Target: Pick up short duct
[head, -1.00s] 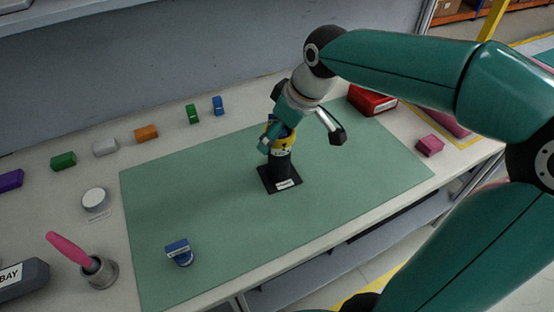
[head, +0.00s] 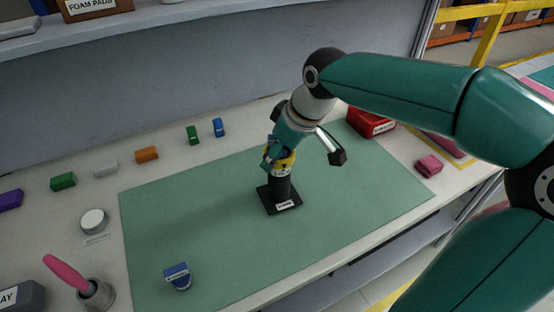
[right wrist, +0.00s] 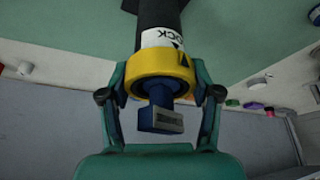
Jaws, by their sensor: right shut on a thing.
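A black post on a square base (head: 280,198) stands on the green mat (head: 190,215). A yellow ring (right wrist: 160,73) with a white "LOCK" label above it sits at the post's end. A blue piece (right wrist: 160,115) sticks out of the ring's middle. My right gripper (head: 280,158) is at the top of the post. In the right wrist view its fingers (right wrist: 160,100) are closed on both sides of the yellow ring. In the head view the gripper partly hides the ring and the blue piece. I cannot tell which thing is the short duct. My left gripper is out of view.
A blue block (head: 177,276) stands on the mat's front left. Several coloured blocks, such as an orange one (head: 146,154), line the back of the table. A red box (head: 371,122) and a pink block (head: 429,166) are at the right. A pink-handled tool (head: 68,275) stands front left.

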